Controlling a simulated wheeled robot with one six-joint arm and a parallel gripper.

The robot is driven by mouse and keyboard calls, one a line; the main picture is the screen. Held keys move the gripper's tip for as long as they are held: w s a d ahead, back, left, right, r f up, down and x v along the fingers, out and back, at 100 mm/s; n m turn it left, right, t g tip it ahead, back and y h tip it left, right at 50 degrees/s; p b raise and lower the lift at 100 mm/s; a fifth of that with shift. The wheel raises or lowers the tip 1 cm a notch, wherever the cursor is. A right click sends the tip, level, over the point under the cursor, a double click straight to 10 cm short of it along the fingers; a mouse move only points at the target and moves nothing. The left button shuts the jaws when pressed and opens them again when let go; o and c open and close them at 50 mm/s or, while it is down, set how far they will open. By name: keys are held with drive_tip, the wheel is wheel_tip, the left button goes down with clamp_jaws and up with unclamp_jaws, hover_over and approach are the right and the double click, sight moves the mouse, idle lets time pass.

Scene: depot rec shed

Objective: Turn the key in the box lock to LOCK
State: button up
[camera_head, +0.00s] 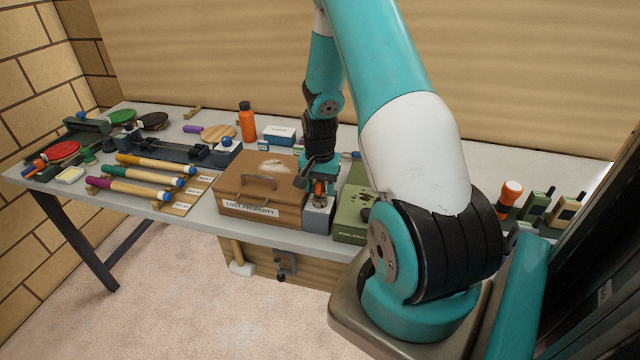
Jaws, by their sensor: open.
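A brown box labelled LOST PROPERTY (258,190) with a handle on its lid stands on the table, left of my gripper. A small grey block (318,217) stands at the box's right front corner. A small orange and green piece shows just above the block, among the fingertips; I cannot tell whether it is the key. My gripper (319,184) points down over the grey block, open. The fingers partly hide the piece, and I cannot tell if they touch it. The lock's markings and the key's angle are not readable here.
A green box labelled POOL BALL (352,208) stands close to the right. Cue-like handles (140,180), paddles (62,152) and an orange bottle (247,121) occupy the left and back. A torch (509,197) and radios (537,207) stand far right. My arm hides part of the table (230,222).

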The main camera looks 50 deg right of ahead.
clamp_jaws()
drive_tip(key=n, duration=0.5)
drive_tip(key=n, duration=0.5)
idle(0.4)
